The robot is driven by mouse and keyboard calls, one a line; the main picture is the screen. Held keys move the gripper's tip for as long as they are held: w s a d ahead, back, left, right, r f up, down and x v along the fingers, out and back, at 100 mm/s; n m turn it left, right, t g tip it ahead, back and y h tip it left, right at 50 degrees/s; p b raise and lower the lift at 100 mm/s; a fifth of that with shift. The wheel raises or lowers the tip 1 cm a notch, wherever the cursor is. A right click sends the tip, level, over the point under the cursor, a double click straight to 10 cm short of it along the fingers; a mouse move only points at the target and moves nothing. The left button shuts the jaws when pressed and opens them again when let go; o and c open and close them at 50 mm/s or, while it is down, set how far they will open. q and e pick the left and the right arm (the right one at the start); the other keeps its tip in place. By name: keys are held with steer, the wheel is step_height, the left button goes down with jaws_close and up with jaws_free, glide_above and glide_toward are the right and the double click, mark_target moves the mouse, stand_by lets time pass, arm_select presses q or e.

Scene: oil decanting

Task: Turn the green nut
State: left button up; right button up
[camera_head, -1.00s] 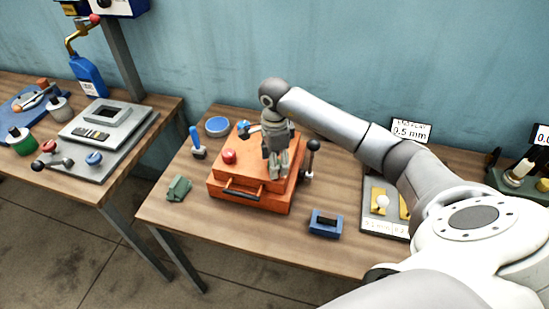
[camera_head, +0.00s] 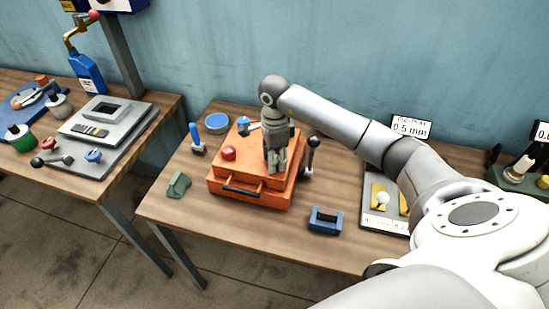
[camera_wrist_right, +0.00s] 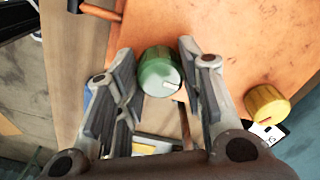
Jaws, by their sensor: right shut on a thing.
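The green nut (camera_wrist_right: 158,72), a round ribbed knob with a pale mark on its end face, shows in the right wrist view beside an orange surface. My right gripper (camera_wrist_right: 156,62) has one finger on each side of it and is shut on it. In the head view my right gripper (camera_head: 276,163) points down over the orange box (camera_head: 262,197), and it hides the nut there. My left gripper is not in view.
A yellow knob (camera_wrist_right: 267,103) sits close to the right finger. On the box are a red knob (camera_head: 228,153) and a front handle. A black-knobbed lever (camera_head: 312,143) stands at its right. A green piece (camera_head: 179,185) and a blue block (camera_head: 326,219) lie on the table.

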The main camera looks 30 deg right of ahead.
steer(key=m+b, duration=0.1)
steer(key=m, duration=0.1)
steer(key=shift+f+m+b, duration=0.1)
steer(key=shift+m+b, duration=0.2)
steer(key=shift+b, duration=0.05)
steer(key=m+b, duration=0.1)
steer(key=m, duration=0.1)
steer(key=shift+m, duration=0.4)
steer(key=m+b, duration=0.2)
steer(key=m, duration=0.1)
steer(key=shift+m, duration=0.3)
steer(key=m+b, duration=0.1)
steer(key=m, duration=0.2)
steer(key=shift+m, duration=0.3)
steer(key=m+b, duration=0.1)
steer(key=m, duration=0.4)
steer(key=shift+w, duration=0.1)
steer(key=m, duration=0.3)
steer(key=m+b, duration=0.1)
steer(key=m, duration=0.1)
steer(key=shift+d+r+m, duration=0.1)
steer(key=shift+r+m, duration=0.1)
steer(key=shift+m, duration=0.2)
steer(key=o, duration=1)
steer(key=shift+o, duration=0.2)
steer(key=shift+f, duration=0.1)
